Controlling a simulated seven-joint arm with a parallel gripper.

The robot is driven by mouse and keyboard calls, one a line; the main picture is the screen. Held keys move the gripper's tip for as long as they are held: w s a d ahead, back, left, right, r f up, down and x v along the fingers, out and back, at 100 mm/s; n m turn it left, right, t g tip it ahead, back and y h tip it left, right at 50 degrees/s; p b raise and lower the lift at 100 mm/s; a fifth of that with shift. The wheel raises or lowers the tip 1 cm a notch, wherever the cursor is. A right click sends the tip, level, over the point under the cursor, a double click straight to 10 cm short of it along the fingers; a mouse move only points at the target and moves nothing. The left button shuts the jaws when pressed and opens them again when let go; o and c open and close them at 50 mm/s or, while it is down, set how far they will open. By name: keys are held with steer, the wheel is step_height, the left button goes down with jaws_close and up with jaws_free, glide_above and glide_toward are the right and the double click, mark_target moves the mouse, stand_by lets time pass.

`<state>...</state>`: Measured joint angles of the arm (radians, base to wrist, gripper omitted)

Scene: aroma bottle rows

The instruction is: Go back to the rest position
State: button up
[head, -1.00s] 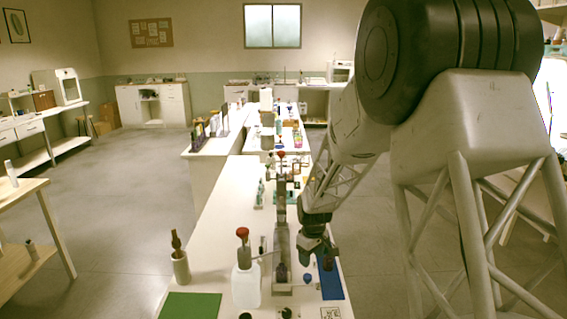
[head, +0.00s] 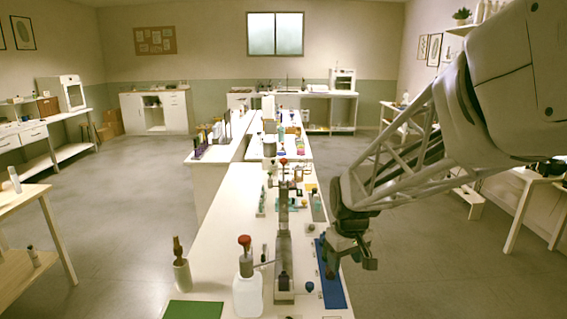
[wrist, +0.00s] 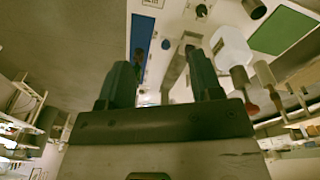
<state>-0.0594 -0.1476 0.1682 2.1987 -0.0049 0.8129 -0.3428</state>
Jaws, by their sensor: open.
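My gripper (head: 358,257) is at the right edge of the white bench (head: 215,236) in the head view, raised beside the blue mat (head: 333,290). In the wrist view its two dark fingers (wrist: 161,84) stand wide apart with nothing between them. A white bottle with a red top (head: 247,291) and a tall grey stand (head: 284,262) are on the bench, left of my gripper.
A green mat (head: 193,310) and a brown-topped holder (head: 181,272) are at the bench's near left. A small blue stopper (head: 309,287) lies by the blue mat. More small items stand farther back. Open floor (head: 440,265) lies right of the bench.

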steer(key=s+d+r+m, duration=0.1)
steer(key=s+r+m, duration=0.1)
steer(key=s, duration=1)
steer(key=s+d+r+m+t, duration=0.1)
steer(key=s+d+r+m, duration=0.1)
steer(key=s, duration=1.1)
steer(key=shift+s+d+r+m, duration=0.3)
steer(key=shift+r+m, duration=0.1)
steer(key=shift+r, duration=0.5)
